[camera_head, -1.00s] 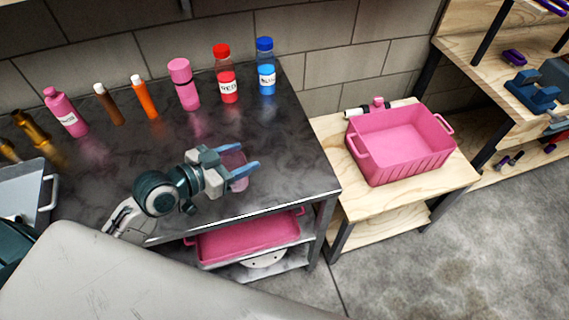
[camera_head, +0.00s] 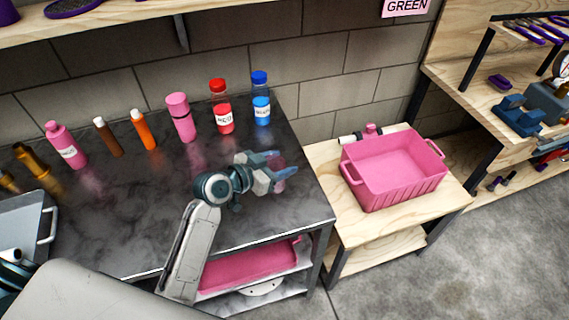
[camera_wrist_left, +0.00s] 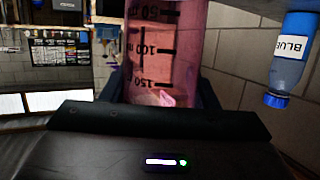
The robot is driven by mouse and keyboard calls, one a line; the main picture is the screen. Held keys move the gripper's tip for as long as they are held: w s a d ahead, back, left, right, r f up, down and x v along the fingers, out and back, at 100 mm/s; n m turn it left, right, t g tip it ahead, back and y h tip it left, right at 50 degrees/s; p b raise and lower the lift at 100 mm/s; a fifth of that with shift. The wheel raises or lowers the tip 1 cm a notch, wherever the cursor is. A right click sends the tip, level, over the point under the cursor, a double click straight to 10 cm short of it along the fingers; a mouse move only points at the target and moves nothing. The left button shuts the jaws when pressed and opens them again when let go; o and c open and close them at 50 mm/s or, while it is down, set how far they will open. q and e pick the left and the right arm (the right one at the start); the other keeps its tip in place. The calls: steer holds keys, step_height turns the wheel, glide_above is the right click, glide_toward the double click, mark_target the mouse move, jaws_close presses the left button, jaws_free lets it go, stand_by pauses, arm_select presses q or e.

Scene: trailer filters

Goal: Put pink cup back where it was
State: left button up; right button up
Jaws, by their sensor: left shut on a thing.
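The pink cup is see-through, with dark measuring marks, and it fills the upper middle of the left wrist view (camera_wrist_left: 165,50). My left gripper (camera_head: 284,171) is shut on it, and the cup (camera_head: 281,180) shows between the fingers in the head view. The gripper is over the right part of the dark table (camera_head: 150,225), in front of the blue-capped bottle. I cannot tell how far the cup is above the table top. My right gripper is not in view.
Along the table's back stand a pink bottle (camera_head: 66,146), a brown one (camera_head: 108,138), an orange one (camera_head: 144,130), a pink flask (camera_head: 181,119), a red bottle (camera_head: 221,108) and a blue bottle (camera_head: 261,100). A pink crate (camera_head: 390,192) stands on a wooden stand at the right.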

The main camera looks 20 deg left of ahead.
arm_select(q)
steer(key=shift+x, duration=1)
step_height(320, 180, down, 2)
steer(key=shift+w+a+f+p, duration=0.1)
steer(key=shift+f+p, duration=0.1)
steer(key=shift+p, duration=0.4)
steer(key=shift+f, duration=0.35)
steer(key=shift+f, duration=0.1)
steer(key=shift+f, duration=0.15)
steer(key=o, duration=1.1)
